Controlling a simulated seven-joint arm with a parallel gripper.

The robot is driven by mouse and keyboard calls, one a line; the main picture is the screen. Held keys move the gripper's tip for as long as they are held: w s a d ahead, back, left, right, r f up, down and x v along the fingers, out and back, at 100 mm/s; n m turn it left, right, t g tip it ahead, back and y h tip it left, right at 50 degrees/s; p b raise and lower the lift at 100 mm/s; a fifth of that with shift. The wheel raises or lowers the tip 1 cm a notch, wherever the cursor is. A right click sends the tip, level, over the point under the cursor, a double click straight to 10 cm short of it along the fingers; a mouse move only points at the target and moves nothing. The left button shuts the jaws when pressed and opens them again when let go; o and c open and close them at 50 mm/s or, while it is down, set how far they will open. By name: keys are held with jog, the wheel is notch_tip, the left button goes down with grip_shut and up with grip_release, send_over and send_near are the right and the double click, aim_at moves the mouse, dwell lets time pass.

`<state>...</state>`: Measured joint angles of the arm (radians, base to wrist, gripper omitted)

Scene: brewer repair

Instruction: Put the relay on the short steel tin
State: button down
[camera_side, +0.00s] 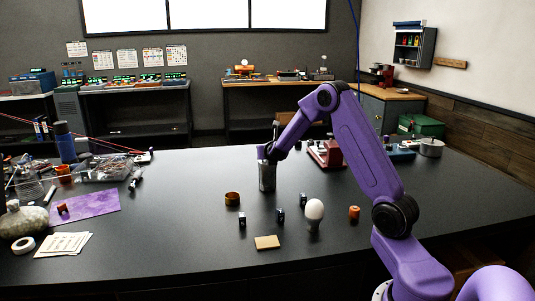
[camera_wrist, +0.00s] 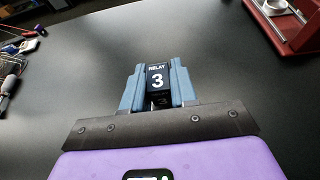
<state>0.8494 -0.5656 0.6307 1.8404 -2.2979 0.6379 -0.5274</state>
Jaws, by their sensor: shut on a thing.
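The relay (camera_wrist: 157,82), a dark block marked "RELAY 3", is between the blue-grey fingers of my gripper (camera_wrist: 158,70) in the wrist view. My gripper is shut on it. In the side view my gripper (camera_side: 264,153) is over the middle of the table, and the held relay cannot be made out there. A grey metallic cylinder (camera_side: 267,177), which looks like the steel tin, stands upright at my gripper. The wrist view does not show this cylinder, so I cannot tell whether the relay touches it.
Small dark blocks (camera_side: 280,215), a brass tin (camera_side: 232,199), a white egg-shaped thing (camera_side: 314,212) and an orange part (camera_side: 354,213) stand nearer the front. A red device (camera_side: 325,153) is behind on the right. Tools and a purple mat (camera_side: 95,203) lie left.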

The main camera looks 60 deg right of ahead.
jog(key=shift+f, duration=0.1)
jog(key=c, duration=0.9)
grip_release()
